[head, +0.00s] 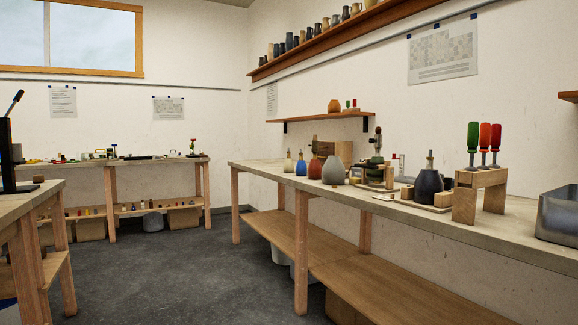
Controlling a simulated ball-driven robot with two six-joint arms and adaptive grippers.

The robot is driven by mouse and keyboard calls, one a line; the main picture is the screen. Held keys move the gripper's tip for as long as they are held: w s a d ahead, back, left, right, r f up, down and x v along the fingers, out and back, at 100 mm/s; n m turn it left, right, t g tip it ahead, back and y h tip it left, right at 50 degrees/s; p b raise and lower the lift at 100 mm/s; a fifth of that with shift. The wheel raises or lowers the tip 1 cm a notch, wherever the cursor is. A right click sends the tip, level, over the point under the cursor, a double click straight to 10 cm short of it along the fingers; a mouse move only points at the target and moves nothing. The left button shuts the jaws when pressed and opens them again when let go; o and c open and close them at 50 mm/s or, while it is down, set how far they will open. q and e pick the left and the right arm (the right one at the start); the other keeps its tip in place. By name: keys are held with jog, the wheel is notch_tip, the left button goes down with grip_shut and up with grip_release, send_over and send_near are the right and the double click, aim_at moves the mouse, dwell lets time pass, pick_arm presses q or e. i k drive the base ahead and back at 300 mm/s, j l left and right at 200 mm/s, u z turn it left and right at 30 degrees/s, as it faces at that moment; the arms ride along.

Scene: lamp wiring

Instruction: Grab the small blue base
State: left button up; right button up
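The small blue base (301,168) stands upright on the long workbench (268,171) at the right, toward the bench's far end. It is a small bottle-like body with a narrow fitting on top. A small cream base (289,166) stands just left of it, and a reddish-brown base (315,169) just right of it. A larger grey base (333,172) is further right. A large dark base (429,187) sits nearer on the same bench. Neither of my grippers shows in this view.
Another bench (28,202) is at the left edge. Dark floor (170,270) lies open between the benches.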

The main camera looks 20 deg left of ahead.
aim_at(301, 168)
jog(key=i+j+u, duration=0.55)
jog(key=i+u, duration=0.15)
jog(key=i, duration=0.25)
jog(key=i+j+u, duration=0.1)
jog(key=i+u, duration=0.25)
jog(key=i, duration=2.1)
jog(key=j+u, duration=0.05)
jog(key=j, duration=0.05)
